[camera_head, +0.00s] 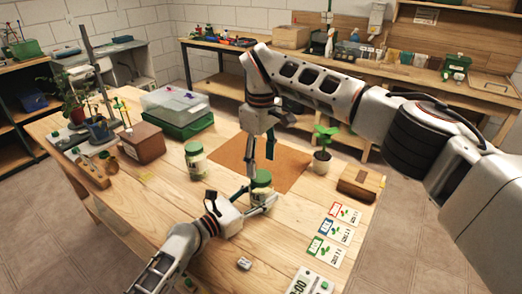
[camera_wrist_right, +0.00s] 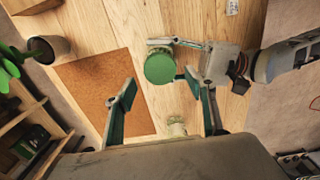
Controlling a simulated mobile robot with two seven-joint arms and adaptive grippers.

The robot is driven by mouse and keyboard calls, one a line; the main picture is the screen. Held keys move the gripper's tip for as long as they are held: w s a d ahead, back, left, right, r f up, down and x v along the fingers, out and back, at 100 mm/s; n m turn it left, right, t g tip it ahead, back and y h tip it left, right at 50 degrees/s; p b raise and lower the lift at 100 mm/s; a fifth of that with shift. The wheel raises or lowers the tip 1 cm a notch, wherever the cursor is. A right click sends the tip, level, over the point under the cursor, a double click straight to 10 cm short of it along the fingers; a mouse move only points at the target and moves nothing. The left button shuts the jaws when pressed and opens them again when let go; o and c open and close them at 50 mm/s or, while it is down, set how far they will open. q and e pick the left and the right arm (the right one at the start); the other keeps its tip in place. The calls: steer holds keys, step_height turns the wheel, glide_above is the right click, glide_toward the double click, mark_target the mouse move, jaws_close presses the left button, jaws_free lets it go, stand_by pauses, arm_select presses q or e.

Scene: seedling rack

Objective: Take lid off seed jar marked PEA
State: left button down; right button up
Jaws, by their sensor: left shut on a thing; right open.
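A glass jar with a green lid (camera_head: 262,179) stands on the wooden table near the mat's front edge. Its lid (camera_wrist_right: 160,68) shows from above in the right wrist view. My left gripper (camera_head: 262,198) is shut on this jar from the front, around its side below the lid; its fingers also show in the right wrist view (camera_wrist_right: 182,58). My right gripper (camera_head: 260,156) is open and empty above the jar, pointing down, apart from the lid. A second green-lidded jar (camera_head: 196,162) stands further left. I cannot read a PEA marking on either jar.
A brown mat (camera_head: 230,155) lies behind the held jar. A potted seedling (camera_head: 322,157) and a wooden box (camera_head: 358,184) stand to the right, with seed cards (camera_head: 333,236) in front. A clear-topped green bin (camera_head: 180,112) and brown box (camera_head: 142,142) are at left.

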mark_target(261, 175)
steer(key=shift+f, duration=2.15)
steer(key=c, duration=1.1)
steer(key=shift+c, duration=0.2)
